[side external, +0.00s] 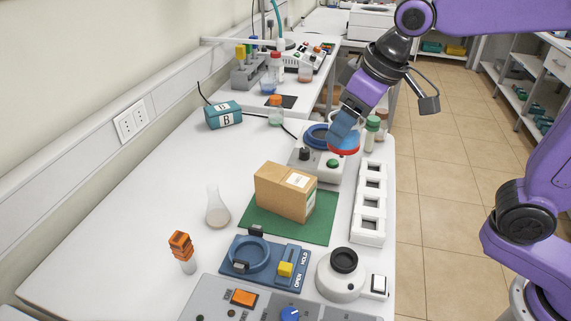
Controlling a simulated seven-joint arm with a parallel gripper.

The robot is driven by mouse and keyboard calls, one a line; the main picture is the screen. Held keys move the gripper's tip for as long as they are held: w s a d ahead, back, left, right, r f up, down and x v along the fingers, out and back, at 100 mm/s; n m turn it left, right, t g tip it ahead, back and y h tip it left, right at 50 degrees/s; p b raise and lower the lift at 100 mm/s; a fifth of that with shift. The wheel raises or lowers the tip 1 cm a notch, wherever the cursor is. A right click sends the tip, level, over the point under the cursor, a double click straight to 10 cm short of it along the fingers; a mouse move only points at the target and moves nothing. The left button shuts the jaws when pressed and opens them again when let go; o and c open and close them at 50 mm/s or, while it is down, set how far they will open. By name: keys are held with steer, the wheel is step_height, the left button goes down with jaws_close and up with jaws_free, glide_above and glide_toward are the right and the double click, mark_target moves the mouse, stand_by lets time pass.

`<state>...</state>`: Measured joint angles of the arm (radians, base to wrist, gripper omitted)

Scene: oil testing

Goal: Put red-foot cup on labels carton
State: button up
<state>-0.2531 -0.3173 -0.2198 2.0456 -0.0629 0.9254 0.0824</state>
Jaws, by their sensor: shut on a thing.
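My gripper (346,126) is at the back right of the bench, pointing down, and is shut on the red-foot cup (344,151). The cup's red foot shows just below the fingers; most of its body is hidden by them. The cup is beside a blue ring (316,136) on a white device, and overlaps that device in the picture. I cannot tell whether it touches the device. The labels carton (278,191), a brown box with a white label on top, stands on a green mat (258,223), nearer the camera and left of the cup. Its top is clear.
A white rack with square openings (358,230) stands right of the carton. A flask (217,208) stands to its left, and a blue clamp plate (240,274) is in front. Bottles (372,126) stand close behind the gripper. The bench's left side is largely free.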

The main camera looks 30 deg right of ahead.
steer(key=w+a+f, duration=0.1)
steer(key=w+f, duration=0.2)
steer(key=w+a+f, duration=0.2)
steer(key=w+f, duration=0.1)
steer(key=w, duration=0.1)
steer(key=w+a+f, duration=0.2)
steer(key=w+f, duration=0.1)
steer(key=w, duration=0.1)
steer(key=shift+a, duration=0.1)
steer(key=shift+w+a+f, duration=0.1)
steer(key=shift+w+f, duration=0.1)
steer(key=shift+f, duration=1.5)
steer(key=shift+f, duration=0.2)
steer(key=o, duration=1.1)
steer(key=shift+r, duration=0.15)
steer(key=v, duration=1.2)
steer(key=shift+r, duration=0.1)
